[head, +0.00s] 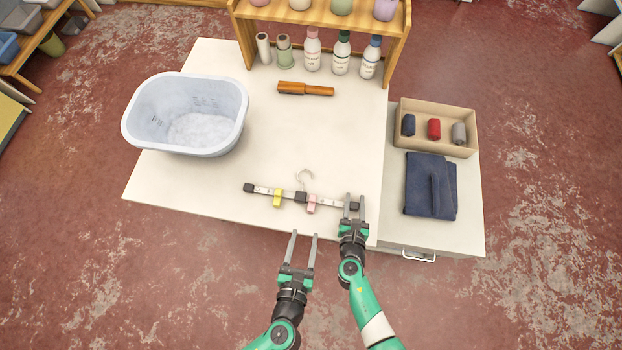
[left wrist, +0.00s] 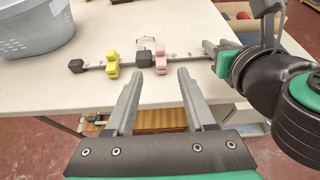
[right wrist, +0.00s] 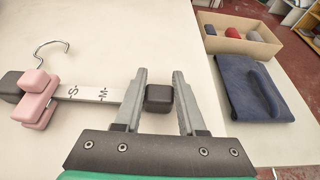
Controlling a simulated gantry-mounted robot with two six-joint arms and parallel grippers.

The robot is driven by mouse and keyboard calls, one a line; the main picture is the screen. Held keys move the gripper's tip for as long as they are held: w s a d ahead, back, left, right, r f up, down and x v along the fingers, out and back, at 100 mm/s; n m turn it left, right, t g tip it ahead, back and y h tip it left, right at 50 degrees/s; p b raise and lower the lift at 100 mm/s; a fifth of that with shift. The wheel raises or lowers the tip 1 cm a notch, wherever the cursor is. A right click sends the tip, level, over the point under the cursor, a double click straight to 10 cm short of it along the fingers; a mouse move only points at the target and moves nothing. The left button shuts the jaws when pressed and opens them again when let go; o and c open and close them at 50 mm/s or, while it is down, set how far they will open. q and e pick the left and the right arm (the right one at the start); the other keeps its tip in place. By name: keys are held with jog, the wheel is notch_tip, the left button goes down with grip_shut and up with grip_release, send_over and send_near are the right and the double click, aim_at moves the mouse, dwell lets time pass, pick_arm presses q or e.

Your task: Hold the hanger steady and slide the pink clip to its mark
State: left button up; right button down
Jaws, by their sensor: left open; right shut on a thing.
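The hanger (head: 289,193) is a pale bar with dark end caps and a wire hook (head: 304,178). It lies near the front edge of the white table. The pink clip (head: 311,204) sits on the bar just right of the dark centre block; in the right wrist view the pink clip (right wrist: 37,100) is left of the printed S and M. A yellow clip (head: 277,198) is on the bar's left half. My right gripper (head: 354,201) is shut on the hanger's right end cap (right wrist: 159,98). My left gripper (head: 303,236) is open and empty, in front of the bar.
A pale blue tub (head: 187,113) stands at the back left. A brown wooden tool (head: 305,89) lies mid-table. Bottles stand below a wooden shelf (head: 320,14) at the back. A box of rolls (head: 437,151) and a folded navy cloth (head: 418,186) are at right.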

aim_at(313, 201)
pick_arm(q)
jog(key=x, duration=1.1)
jog(key=shift+w, duration=0.3)
jog(key=shift+c, duration=0.3)
grip_shut()
jog(key=shift+d, duration=0.1)
dwell(0.5)
